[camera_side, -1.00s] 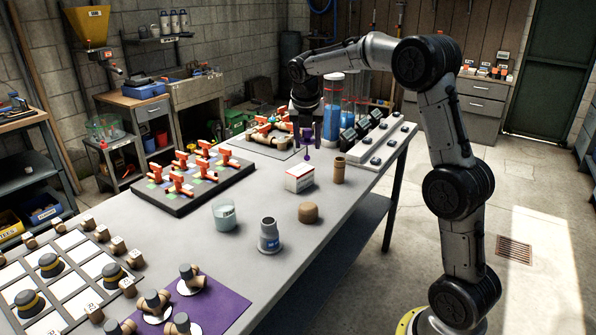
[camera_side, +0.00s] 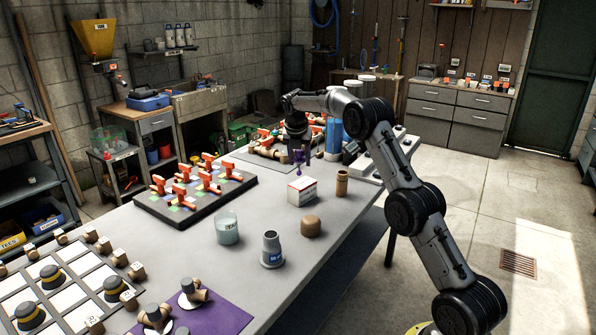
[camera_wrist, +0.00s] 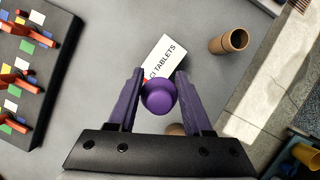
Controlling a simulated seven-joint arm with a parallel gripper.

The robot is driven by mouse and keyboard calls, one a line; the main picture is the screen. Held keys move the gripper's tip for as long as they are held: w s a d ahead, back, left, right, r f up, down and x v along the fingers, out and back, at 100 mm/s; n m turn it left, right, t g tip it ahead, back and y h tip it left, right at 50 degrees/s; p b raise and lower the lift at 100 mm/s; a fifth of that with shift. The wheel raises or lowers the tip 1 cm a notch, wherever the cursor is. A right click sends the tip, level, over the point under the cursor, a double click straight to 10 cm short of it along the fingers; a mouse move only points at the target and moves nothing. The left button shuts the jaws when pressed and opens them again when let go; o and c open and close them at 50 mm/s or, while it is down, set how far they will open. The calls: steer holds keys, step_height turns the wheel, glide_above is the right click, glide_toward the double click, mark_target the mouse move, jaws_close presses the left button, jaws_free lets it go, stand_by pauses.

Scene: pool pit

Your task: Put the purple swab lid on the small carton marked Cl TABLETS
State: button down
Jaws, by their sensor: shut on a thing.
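The small white carton (camera_side: 302,190) stands on the grey bench, and its "Cl TABLETS" face shows in the wrist view (camera_wrist: 167,58). My gripper (camera_side: 299,166) is above the carton in the side view, pointing down. Its purple fingers are shut on the purple swab lid (camera_wrist: 158,97), a round knob seen from above. The lid also shows as a small purple shape in the side view (camera_side: 299,176). In the wrist view the lid hides the carton's near end. I cannot tell whether the lid touches the carton.
A brown cylinder (camera_side: 342,182) stands right of the carton. A dark board with red valves (camera_side: 197,192) lies left. Bare bench surrounds the carton.

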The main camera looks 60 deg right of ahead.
steer(key=shift+w+d+f, duration=0.3)
steer(key=shift+w+f, duration=0.2)
steer(key=shift+f, duration=0.2)
steer(key=shift+w+f, duration=0.1)
steer(key=shift+f, duration=1.5)
steer(key=shift+f, duration=0.1)
steer(key=shift+c, duration=1.6)
jaws_free()
